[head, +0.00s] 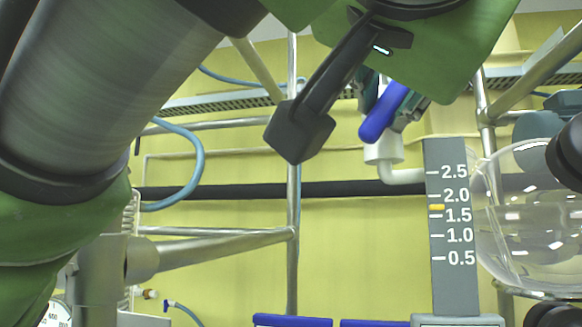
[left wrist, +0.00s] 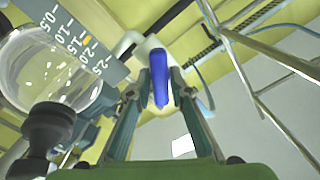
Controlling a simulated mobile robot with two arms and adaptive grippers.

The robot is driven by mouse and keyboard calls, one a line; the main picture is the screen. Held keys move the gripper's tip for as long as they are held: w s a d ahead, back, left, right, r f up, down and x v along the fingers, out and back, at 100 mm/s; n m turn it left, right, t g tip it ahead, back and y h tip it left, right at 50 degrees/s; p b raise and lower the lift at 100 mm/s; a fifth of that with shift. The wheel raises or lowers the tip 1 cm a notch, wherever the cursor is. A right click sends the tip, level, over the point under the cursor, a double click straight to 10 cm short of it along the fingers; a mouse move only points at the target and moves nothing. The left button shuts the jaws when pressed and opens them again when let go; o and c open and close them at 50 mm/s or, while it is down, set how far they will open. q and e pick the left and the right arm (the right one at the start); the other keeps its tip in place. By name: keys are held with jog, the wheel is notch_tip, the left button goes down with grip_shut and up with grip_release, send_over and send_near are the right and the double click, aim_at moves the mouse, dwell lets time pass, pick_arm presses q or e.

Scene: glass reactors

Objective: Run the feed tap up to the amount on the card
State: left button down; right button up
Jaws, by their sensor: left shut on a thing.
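The blue tap lever (head: 384,113) sits above a white elbow spout (head: 386,158) in the head view. It slants down to the left. My left gripper (head: 391,101) is shut on the lever; the left wrist view shows the lever (left wrist: 159,76) between its two fingers. A grey scale plate (head: 446,285) carries marks from 0.5 to 2.5. A yellow marker (head: 437,207) sits on it between 1.5 and 2.0. The round glass vessel (head: 528,225) beside it looks clear, and I see no liquid level in it. My right gripper is not in view.
Metal frame tubes (head: 292,215) and a dark horizontal pipe (head: 350,188) stand behind the tap. A blue hose (head: 190,178) hangs at the left. Blue-topped items (head: 292,321) show at the bottom edge. The vessel's black fitting (left wrist: 45,128) is left of my gripper.

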pick_arm(q)
jog(key=m+b, duration=0.1)
jog(key=m, duration=0.9)
jog(key=shift+m, duration=0.3)
dwell(0.4)
jog(key=c, duration=2)
grip_release()
jog(key=shift+o, duration=0.2)
jog(key=shift+s, duration=0.1)
